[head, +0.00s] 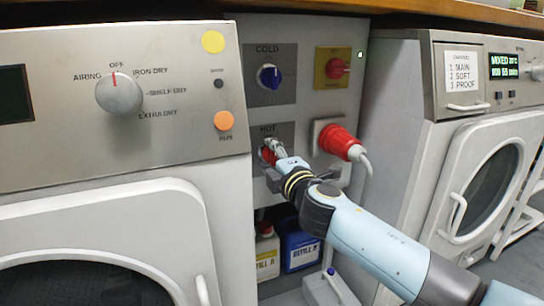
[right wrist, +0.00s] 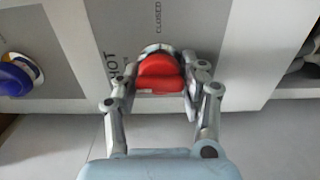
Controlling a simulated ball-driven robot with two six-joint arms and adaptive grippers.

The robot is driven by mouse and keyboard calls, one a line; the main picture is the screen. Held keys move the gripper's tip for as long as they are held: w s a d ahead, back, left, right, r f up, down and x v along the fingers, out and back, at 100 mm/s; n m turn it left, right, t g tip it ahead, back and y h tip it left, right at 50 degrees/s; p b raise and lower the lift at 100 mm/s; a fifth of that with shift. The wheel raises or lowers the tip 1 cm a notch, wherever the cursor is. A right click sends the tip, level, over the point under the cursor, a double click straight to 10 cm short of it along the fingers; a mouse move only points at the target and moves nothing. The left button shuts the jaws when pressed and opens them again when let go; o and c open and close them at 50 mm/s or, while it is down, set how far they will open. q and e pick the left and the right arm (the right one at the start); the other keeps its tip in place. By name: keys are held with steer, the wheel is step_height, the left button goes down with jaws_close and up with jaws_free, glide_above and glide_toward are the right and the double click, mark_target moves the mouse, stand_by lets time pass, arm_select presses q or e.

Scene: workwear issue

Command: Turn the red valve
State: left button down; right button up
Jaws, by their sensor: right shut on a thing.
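The red valve (head: 267,156) is a red knob on the grey HOT plate (head: 285,130), low on the panel between the two machines. In the right wrist view the red valve (right wrist: 160,72) sits between my right gripper's fingers, with its white collar showing behind it. My right gripper (head: 273,150) is shut on the knob, one finger on each side, and it also shows in the right wrist view (right wrist: 160,88). The gripper and arm hide part of the knob in the head view. My left gripper is not in view.
The blue COLD valve (head: 269,76) is above, and shows in the right wrist view (right wrist: 20,75). A red switch (head: 335,68) and a red plug (head: 340,142) with a cable are to the right. Refill containers (head: 299,246) stand below. Machines flank the panel closely.

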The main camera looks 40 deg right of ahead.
steer(key=o, duration=1.2)
steer(key=shift+o, duration=0.2)
steer(key=shift+s, duration=0.15)
steer(key=v, duration=1.2)
steer(key=shift+f, duration=0.2)
